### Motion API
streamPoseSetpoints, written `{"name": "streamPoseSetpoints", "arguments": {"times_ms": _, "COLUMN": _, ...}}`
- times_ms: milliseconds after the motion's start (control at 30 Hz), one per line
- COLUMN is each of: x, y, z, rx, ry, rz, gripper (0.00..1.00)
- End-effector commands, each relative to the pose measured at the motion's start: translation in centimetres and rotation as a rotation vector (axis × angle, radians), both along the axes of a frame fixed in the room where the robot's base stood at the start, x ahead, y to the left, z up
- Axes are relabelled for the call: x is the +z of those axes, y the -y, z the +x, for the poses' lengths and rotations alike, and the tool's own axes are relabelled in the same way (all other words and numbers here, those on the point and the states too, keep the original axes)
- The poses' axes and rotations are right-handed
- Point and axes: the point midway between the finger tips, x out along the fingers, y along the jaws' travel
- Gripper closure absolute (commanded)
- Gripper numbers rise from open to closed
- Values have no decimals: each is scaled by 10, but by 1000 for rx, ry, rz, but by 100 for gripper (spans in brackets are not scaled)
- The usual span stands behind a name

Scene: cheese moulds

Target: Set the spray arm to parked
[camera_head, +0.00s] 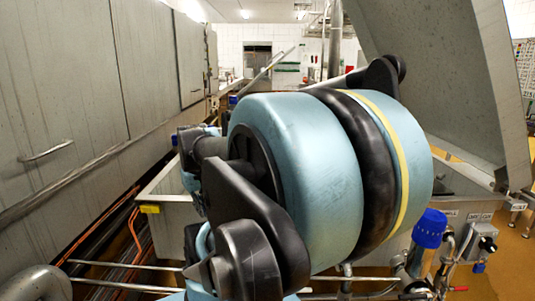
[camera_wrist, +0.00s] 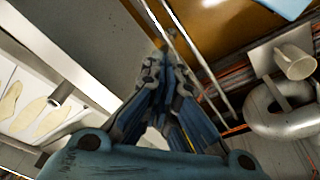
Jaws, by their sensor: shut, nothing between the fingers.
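My gripper (camera_wrist: 166,62) shows in the wrist view with its dark, jointed fingers together and nothing visible between them. Its tips point toward the top of the picture, near two thin parallel steel rails (camera_wrist: 190,48); I cannot tell whether they touch. I cannot make out the spray arm for certain. A thin slanted bar (camera_head: 272,65) shows at the back in the head view, but I cannot tell if it is the spray arm. My large blue arm links cover the middle of the head view and hide the gripper and much behind it.
A steel vat edge with a yellow label (camera_head: 150,209) lies left of my arm. Steel cabinets (camera_head: 90,80) line the left. A blue-capped valve (camera_head: 430,228) and a switch box (camera_head: 480,238) stand at right. A thick curved pipe (camera_wrist: 285,122) shows in the wrist view.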

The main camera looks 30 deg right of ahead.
Motion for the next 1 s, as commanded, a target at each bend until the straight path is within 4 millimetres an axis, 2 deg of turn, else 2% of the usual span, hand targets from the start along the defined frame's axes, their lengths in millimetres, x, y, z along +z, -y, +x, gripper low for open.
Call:
{"name": "streamPoseSetpoints", "arguments": {"times_ms": 33, "x": 14, "y": 8, "z": 12, "rx": 27, "ry": -11, "rz": -17, "gripper": 100}}
{"name": "streamPoseSetpoints", "arguments": {"times_ms": 200, "x": 53, "y": 38, "z": 49, "rx": 147, "ry": -55, "rz": -77, "gripper": 100}}
{"name": "streamPoseSetpoints", "arguments": {"times_ms": 500, "x": 107, "y": 103, "z": 115, "rx": 357, "ry": -153, "rz": -158, "gripper": 100}}
{"name": "streamPoseSetpoints", "arguments": {"times_ms": 767, "x": 140, "y": 174, "z": 169, "rx": 539, "ry": -253, "rz": -200, "gripper": 100}}
{"name": "streamPoseSetpoints", "arguments": {"times_ms": 1000, "x": 156, "y": 250, "z": 211, "rx": 702, "ry": -350, "rz": -209, "gripper": 100}}
